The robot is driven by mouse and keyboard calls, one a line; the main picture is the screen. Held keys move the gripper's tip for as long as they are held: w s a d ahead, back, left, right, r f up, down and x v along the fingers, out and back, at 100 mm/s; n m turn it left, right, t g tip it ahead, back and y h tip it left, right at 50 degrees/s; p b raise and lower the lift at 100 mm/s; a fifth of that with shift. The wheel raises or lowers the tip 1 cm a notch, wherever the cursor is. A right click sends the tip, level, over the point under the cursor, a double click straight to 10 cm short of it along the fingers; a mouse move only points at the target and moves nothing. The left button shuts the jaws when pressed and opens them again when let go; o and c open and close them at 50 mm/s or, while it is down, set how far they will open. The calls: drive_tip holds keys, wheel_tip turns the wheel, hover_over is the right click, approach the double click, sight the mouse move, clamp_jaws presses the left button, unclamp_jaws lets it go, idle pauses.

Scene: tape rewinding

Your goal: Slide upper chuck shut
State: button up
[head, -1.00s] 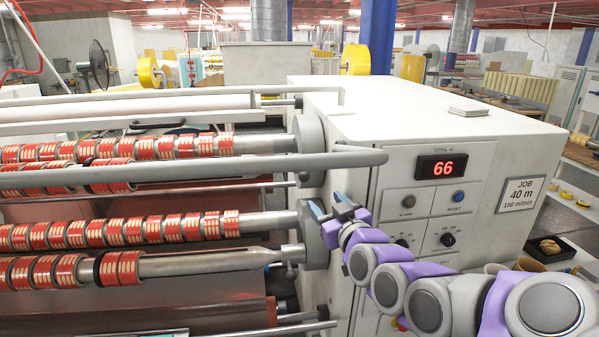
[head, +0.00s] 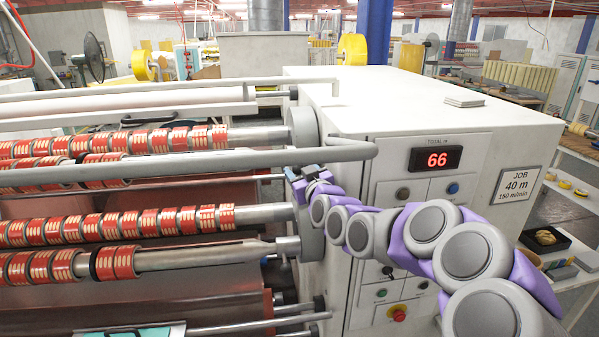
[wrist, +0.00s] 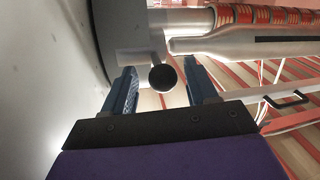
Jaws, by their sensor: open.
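My gripper (head: 299,171) is in the head view just left of the white machine housing, below the thick grey bar and above the lower round chuck mount (head: 311,232). In the wrist view my gripper (wrist: 159,66) is open, with a dark ball knob (wrist: 163,78) between its two blue fingers. Whether either finger touches the knob is unclear. The knob hangs on a short stem from a grey chuck (wrist: 150,45). Beside it lies the tapered end of a silver shaft (wrist: 190,45). In the head view the bar and my gripper hide this chuck.
The thick grey bar (head: 220,165) crosses close above my gripper. Shafts with red rolls (head: 150,223) fill the left side. The housing (head: 400,105) stands at the right, with a red display (head: 436,159) and several buttons. Its pale wall (wrist: 45,80) is close in the wrist view.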

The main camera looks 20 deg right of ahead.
drive_tip(key=shift+w+a, duration=0.1)
drive_tip(key=shift+w, duration=0.5)
drive_tip(key=shift+c, duration=0.3)
clamp_jaws()
